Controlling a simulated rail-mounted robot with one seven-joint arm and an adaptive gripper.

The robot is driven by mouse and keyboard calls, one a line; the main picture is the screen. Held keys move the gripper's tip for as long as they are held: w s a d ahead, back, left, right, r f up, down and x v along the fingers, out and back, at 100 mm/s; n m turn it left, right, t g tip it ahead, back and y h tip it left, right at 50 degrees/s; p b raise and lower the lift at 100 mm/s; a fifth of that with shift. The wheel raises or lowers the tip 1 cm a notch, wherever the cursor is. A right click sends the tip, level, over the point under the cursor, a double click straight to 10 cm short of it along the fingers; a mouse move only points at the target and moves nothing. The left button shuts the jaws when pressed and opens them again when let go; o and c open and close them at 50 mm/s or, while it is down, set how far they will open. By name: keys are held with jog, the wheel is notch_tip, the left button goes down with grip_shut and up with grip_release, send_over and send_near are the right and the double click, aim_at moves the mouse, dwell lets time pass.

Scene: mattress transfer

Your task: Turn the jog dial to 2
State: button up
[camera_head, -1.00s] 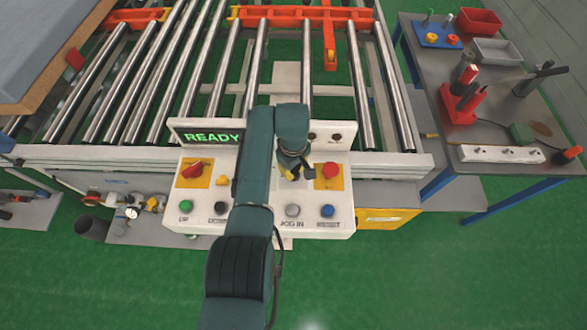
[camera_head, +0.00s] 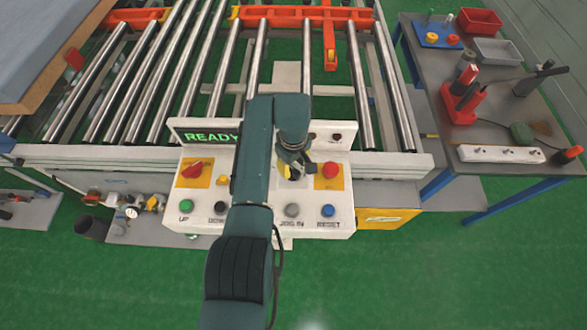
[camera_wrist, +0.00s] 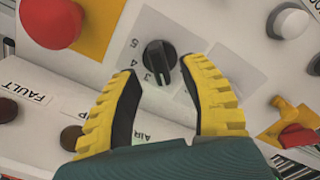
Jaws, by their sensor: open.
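The black jog dial (camera_wrist: 160,60) sits on a light panel plate in the wrist view. The numerals 3, 4 and 5 show at its left; the other numerals are not visible. A small pale mark shows near its lower edge, but I cannot clearly read the setting. My gripper (camera_wrist: 162,72) is open, with its yellow, black-padded fingers either side of and just below the dial, apart from it. In the head view my gripper (camera_head: 297,166) is over the right half of the control panel (camera_head: 340,212), and my arm hides part of that panel.
A red knob (camera_head: 330,170) on a yellow plate is close right of my gripper. A grey JOG IN button (camera_head: 292,210) and a blue RESET button (camera_head: 327,210) are at the panel's front. The READY display (camera_head: 209,137) is behind, before the rollers.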

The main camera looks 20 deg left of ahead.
aim_at(294, 170)
notch_tip(294, 170, up, 9)
dwell(0.6)
